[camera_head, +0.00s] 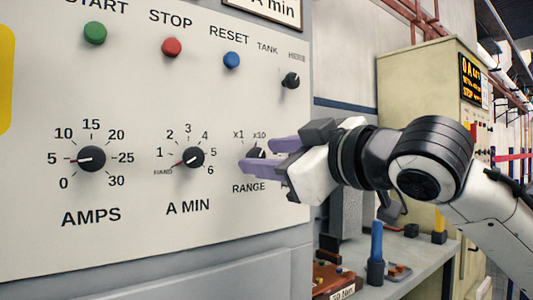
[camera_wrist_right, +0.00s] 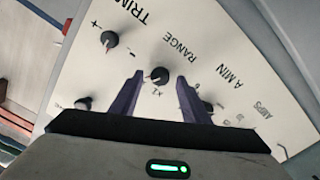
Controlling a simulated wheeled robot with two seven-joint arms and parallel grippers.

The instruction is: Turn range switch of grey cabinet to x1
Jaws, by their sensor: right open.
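The grey cabinet (camera_head: 130,200) fills the left of the head view. Its range switch is a small black knob (camera_head: 257,152) above the word RANGE, with x1 and x10 printed over it. My right gripper (camera_head: 258,153) is open, its two purple fingers pointing at the panel around the knob and partly covering it. In the right wrist view the range knob (camera_wrist_right: 160,76) sits between the open fingertips (camera_wrist_right: 160,80), with a gap on each side. Whether they touch the panel, and which mark the pointer meets, I cannot tell. My left gripper is out of view.
The A MIN knob (camera_head: 192,157) and AMPS knob (camera_head: 91,158) are left of the range switch; the TANK knob (camera_head: 290,80) is above. Green, red and blue buttons line the top. A bench (camera_head: 405,283) with tools and a beige cabinet (camera_head: 420,85) stand to the right.

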